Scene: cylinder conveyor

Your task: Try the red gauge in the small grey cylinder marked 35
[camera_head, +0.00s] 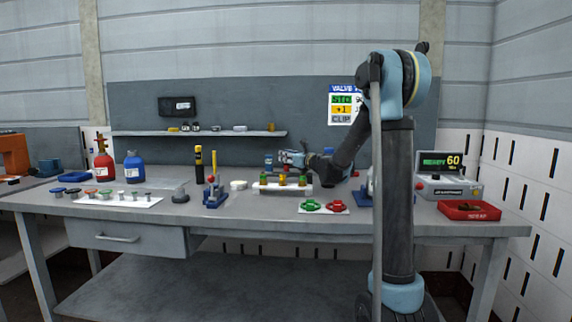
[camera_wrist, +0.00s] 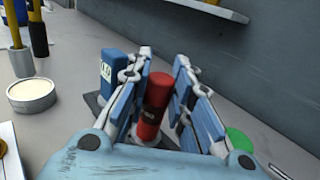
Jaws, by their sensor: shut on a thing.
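In the wrist view my gripper (camera_wrist: 161,66) is closed around an upright-looking red gauge (camera_wrist: 153,105), a cylinder with a dark band and small dark lettering. Just left of it stands a blue block (camera_wrist: 108,76) with a white label, on a dark base. In the head view my gripper (camera_head: 290,158) is low over the back middle of the bench, and the gauge is too small to make out there.
A white rack (camera_head: 282,190) with coloured pieces stands in front of my gripper. A pale round tin (camera_wrist: 32,97) is at left in the wrist view. Yellow-and-black posts (camera_head: 199,163), a red tray (camera_head: 469,211) and a counter box (camera_head: 444,176) stand around. The bench's front strip is mostly clear.

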